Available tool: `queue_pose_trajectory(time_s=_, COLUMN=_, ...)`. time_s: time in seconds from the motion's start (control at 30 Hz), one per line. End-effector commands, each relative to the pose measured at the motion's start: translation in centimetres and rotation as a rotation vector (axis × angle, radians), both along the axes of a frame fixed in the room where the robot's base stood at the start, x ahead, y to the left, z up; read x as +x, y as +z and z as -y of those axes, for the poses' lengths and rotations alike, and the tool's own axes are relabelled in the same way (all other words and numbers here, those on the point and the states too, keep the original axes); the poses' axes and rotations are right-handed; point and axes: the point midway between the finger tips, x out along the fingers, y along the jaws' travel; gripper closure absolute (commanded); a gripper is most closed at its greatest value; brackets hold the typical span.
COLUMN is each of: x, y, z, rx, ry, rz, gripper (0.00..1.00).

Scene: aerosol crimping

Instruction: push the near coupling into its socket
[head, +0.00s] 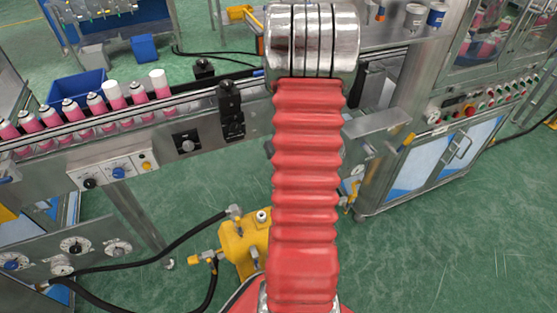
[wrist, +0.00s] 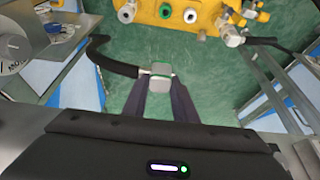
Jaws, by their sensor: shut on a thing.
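In the wrist view, my gripper (wrist: 159,84) is shut on a grey metal coupling (wrist: 159,71). A thick black hose (wrist: 112,61) leads from this coupling to the left. The coupling is held apart from the yellow block (wrist: 212,9), which lies beyond it at the top of the view. The block has several ports on its face, among them a green-ringed port (wrist: 166,11) and a silver port (wrist: 190,16). I cannot tell which is the coupling's socket. In the head view, the yellow block (head: 233,246) is partly hidden by my red arm, and my gripper does not show.
A second metal fitting (wrist: 232,37) at the block's right carries another hose. In the head view, a conveyor (head: 130,125) with several pink cans crosses the left, and a machine cabinet (head: 425,165) stands at right. Green floor (head: 430,245) is clear at lower right.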

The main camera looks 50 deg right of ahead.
Motion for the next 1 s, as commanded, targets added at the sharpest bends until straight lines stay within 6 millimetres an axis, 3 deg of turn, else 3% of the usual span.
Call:
queue_pose_trajectory(time_s=0.37, x=0.3, y=0.0, z=-0.2, rx=0.000, ry=0.008, rz=0.000, gripper=1.00)
queue_pose_trajectory(time_s=0.53, x=2.3, y=0.3, z=-2.1, rx=0.000, ry=0.065, rz=0.001, gripper=1.00)
queue_pose_trajectory(time_s=0.67, x=5.1, y=0.7, z=-5.1, rx=0.000, ry=0.151, rz=0.002, gripper=1.00)
queue_pose_trajectory(time_s=1.0, x=12.2, y=1.9, z=-15.7, rx=0.000, ry=0.428, rz=0.002, gripper=1.00)
